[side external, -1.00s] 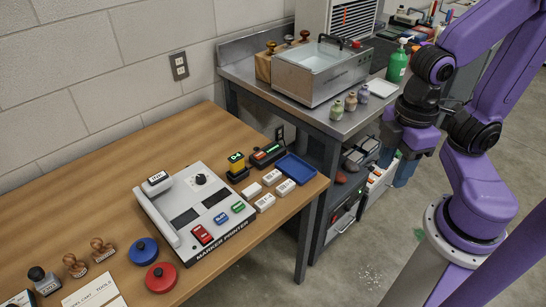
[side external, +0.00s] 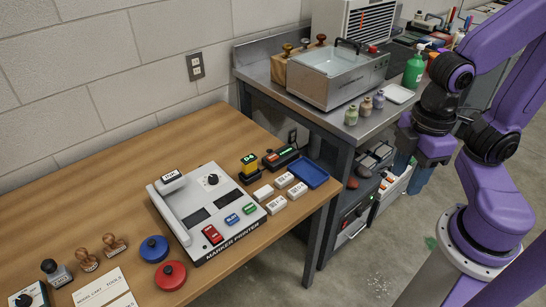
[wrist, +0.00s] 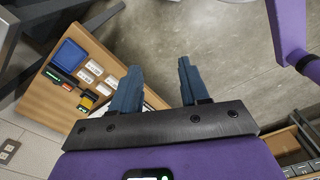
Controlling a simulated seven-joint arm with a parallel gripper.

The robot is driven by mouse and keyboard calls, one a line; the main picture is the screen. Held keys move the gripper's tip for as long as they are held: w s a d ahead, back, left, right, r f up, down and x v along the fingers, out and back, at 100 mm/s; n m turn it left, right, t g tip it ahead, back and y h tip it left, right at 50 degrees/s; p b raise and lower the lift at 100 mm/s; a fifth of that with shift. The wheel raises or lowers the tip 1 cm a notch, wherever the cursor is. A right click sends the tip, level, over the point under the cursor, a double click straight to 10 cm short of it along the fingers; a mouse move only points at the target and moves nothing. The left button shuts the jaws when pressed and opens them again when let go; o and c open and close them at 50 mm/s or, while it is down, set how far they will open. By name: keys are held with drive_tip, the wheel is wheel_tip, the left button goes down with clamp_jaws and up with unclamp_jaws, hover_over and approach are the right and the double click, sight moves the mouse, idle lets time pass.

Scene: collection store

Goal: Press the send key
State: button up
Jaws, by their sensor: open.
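The white marker printer (side external: 185,225) sits on the wooden table, with a dial, dark panels and a raised bar on its left side. Along its front are a red key (side external: 212,235), a blue key (side external: 232,220) and a green key (side external: 249,208). Their labels are too small to read, so I cannot tell which is the send key. My gripper (side external: 412,172) hangs to the right of the table, well apart from the printer. In the wrist view, my gripper (wrist: 159,68) has its two blue fingers spread with nothing between them. It hides most of the printer there.
A blue tray (side external: 312,175), several white blocks (side external: 284,180) and a yellow-black device (side external: 249,168) stand right of the printer. A red round pad (side external: 171,275) and a blue one (side external: 154,249) lie to its left. A steel bench (side external: 300,100) with a basin stands behind.

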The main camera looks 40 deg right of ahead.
clamp_jaws()
idle(1.8)
